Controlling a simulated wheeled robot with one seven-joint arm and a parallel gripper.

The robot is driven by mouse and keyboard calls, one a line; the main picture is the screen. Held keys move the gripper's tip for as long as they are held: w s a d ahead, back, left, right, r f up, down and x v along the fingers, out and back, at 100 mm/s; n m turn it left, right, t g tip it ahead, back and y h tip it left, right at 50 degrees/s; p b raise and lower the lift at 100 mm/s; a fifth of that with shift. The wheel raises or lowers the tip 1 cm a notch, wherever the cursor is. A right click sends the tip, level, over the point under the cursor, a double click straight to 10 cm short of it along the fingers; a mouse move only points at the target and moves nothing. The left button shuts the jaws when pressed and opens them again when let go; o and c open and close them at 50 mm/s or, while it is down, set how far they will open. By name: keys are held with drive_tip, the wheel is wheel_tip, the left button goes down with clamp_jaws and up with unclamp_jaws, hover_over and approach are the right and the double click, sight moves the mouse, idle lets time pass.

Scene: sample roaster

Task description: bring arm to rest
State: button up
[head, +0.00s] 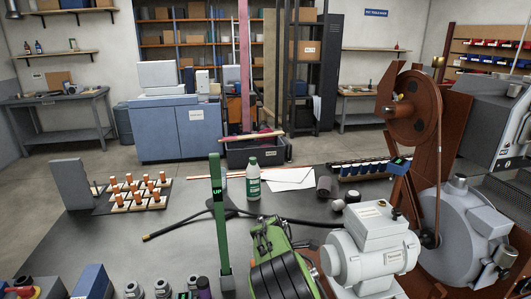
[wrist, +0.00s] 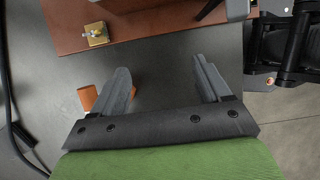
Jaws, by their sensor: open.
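My gripper (wrist: 161,66) shows in the wrist view with its two grey fingers wide apart and nothing between them. Its green body fills the bottom of that view. The fingers are over a dark grey surface (wrist: 160,88). An orange-brown cylindrical piece (wrist: 87,97) is partly hidden behind the left finger; I cannot tell whether they touch. In the head view I cannot make out the gripper's fingers. A green and black ribbed body stands at the bottom centre there, and I cannot tell whether it is part of my arm.
A reddish-brown panel (wrist: 140,22) with a brass fitting (wrist: 96,34) lies ahead of the fingers. On the table (head: 185,238) stand a white-green bottle (head: 253,180), a grey motor (head: 372,246), a brown wheel frame (head: 412,108) and a green post marked UP (head: 219,215). A black cable crosses the table.

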drive_tip(key=s+d+r+m+t+y+p, duration=0.1)
drive_tip(key=s+d+r+m+y+p, duration=0.15)
drive_tip(key=s+r+m, duration=0.7)
drive_tip(key=s+d+r+m+t+y+p, duration=0.1)
drive_tip(key=s+d+r+m+y, duration=0.15)
drive_tip(key=s+r, duration=0.75)
drive_tip(key=s+r+m+t+p, duration=0.1)
drive_tip(key=s+r+m, duration=0.2)
drive_tip(key=s, duration=0.4)
drive_tip(key=s+d+r+m+t+p, duration=0.1)
drive_tip(key=s+r+m, duration=0.2)
drive_tip(key=s+m, duration=0.2)
drive_tip(key=shift+s+d+r+t+h, duration=0.2)
drive_tip(key=shift+s+r+t+h, duration=0.15)
drive_tip(key=shift+s, duration=0.85)
